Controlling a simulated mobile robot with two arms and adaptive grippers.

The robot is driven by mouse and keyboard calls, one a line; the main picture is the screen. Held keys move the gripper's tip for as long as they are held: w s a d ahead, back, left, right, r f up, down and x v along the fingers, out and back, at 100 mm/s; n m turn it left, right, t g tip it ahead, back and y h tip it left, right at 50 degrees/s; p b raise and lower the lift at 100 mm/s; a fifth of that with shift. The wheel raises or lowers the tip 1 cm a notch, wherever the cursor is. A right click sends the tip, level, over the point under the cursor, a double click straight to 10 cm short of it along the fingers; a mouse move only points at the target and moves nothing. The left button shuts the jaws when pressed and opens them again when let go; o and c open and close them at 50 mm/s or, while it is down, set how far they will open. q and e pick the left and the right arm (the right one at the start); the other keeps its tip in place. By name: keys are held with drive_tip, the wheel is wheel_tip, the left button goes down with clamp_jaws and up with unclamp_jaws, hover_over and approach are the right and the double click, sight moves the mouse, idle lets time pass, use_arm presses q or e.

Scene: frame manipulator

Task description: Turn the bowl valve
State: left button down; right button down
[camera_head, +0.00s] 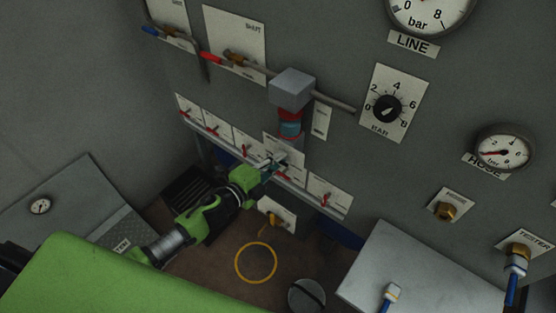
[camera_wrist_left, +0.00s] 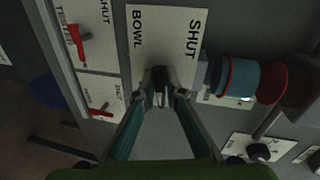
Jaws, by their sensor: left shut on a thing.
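The bowl valve's white plate (camera_head: 291,147) is on the panel, below the grey block with the red and blue cylinder. In the left wrist view the plate (camera_wrist_left: 142,50) reads BOWL and SHUT. My left gripper (camera_head: 276,165) reaches up to this plate from the lower left. In the left wrist view my left gripper (camera_wrist_left: 161,88) has its fingertips closed together on the bowl valve's handle, just beneath the lettering. The fingers hide most of the handle, so its exact angle is unclear. My right gripper is not in view.
The red and blue cylinder (camera_head: 291,124) hangs close above the valve. Red-handled valves flank it, one at right (camera_head: 326,198). A grey box (camera_head: 405,270) stands at lower right. Gauges and a BAR dial (camera_head: 388,109) are farther right.

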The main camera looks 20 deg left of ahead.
use_arm(q)
drive_tip(key=shift+m, duration=0.5)
idle(0.3)
drive_tip(key=c, duration=2.4)
unclamp_jaws()
drive_tip(key=shift+o, duration=0.2)
drive_tip(key=shift+s, duration=0.1)
drive_tip(key=v, duration=1.1)
drive_tip(key=shift+s, duration=0.4)
drive_tip(key=shift+a, duration=0.1)
